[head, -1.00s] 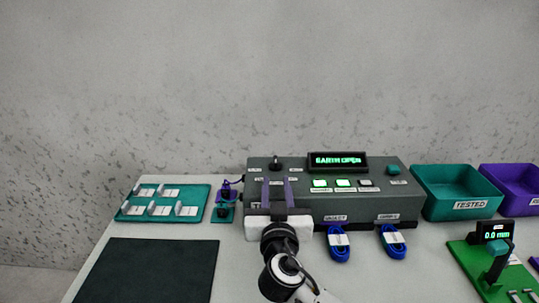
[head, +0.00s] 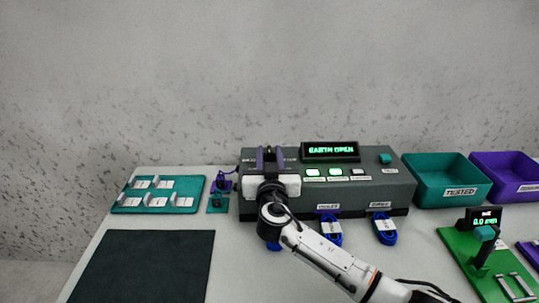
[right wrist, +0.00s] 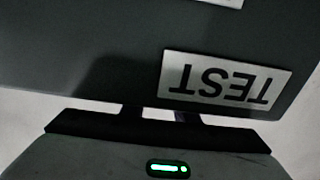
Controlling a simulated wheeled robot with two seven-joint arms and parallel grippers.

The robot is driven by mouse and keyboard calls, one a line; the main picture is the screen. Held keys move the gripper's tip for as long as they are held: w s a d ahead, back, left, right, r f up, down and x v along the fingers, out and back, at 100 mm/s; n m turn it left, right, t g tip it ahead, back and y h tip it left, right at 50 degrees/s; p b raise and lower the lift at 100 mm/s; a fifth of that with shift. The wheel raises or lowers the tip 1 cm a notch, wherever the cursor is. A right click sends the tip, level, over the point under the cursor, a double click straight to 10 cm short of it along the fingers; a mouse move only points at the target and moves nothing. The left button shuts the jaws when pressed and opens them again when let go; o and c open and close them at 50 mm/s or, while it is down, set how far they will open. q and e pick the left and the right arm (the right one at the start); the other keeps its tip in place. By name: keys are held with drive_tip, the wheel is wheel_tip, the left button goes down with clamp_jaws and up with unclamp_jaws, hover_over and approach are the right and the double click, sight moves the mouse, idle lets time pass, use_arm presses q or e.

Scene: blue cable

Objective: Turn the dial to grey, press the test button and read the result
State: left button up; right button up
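The dark grey tester (head: 405,195) stands at the table's back. Its display (head: 331,150) reads EARTH OPEN in green. The dial (head: 268,152) is at the tester's left, partly hidden; its pointing direction is not readable. My right gripper (head: 269,157) has its two purple fingers on either side of the dial; I cannot tell whether they touch it. The teal test button (head: 384,158) is at the far right, above a TEST label (head: 390,171). A TEST label (right wrist: 225,80) shows upside down in the right wrist view. My left gripper is out of view.
Two lit buttons (head: 313,172) and an unlit one sit mid-panel. Coiled blue cables (head: 330,232) lie in front. Teal TESTED (head: 447,185) and purple (head: 510,178) bins are right, a green gauge stand (head: 470,255) front right. A dark mat (head: 145,265) lies front left.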

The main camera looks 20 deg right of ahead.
clamp_jaws()
drive_tip(key=shift+d+y, duration=0.1)
drive_tip(key=shift+y, duration=0.2)
